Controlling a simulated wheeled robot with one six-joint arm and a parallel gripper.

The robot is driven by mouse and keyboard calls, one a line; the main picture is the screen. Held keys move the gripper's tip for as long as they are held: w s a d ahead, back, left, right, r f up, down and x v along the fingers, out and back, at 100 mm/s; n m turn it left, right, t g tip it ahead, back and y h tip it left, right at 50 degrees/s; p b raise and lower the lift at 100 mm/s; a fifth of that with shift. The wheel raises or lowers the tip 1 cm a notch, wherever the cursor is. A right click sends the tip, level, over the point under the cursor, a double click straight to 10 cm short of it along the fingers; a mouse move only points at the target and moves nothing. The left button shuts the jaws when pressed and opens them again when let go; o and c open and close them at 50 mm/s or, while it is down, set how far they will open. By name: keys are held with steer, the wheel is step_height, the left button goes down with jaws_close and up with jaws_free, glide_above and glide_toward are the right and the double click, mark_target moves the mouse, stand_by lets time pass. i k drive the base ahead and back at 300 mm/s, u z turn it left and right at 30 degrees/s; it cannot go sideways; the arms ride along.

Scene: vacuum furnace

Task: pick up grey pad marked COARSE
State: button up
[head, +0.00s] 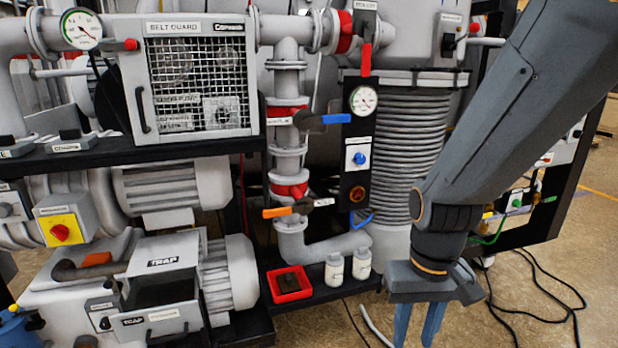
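A small grey pad (70,146) with a dark top and a white label lies on the black shelf at the left of the head view. The label seems to read COARSE, though it is small and blurred. Another grey pad (17,151) with a label lies left of it, partly cut off by the picture edge. My gripper (418,324) hangs at the bottom right, far from both pads. Its two blue-grey fingers point down with a clear gap between them, empty; the tips are near or past the frame's bottom edge.
The belt guard (200,80) stands right of the pads. A gauge (82,30) is above them. Below are the open TRAP drawer (158,318), a red tray (289,284) and two white bottles (334,270). Pipes and valves stand mid-view; cables lie on the floor right.

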mark_target(71, 140)
steer(key=u, duration=1.3)
steer(key=k, duration=0.4)
steer(key=u, duration=0.15)
steer(key=i, duration=2)
steer(key=u, duration=0.6)
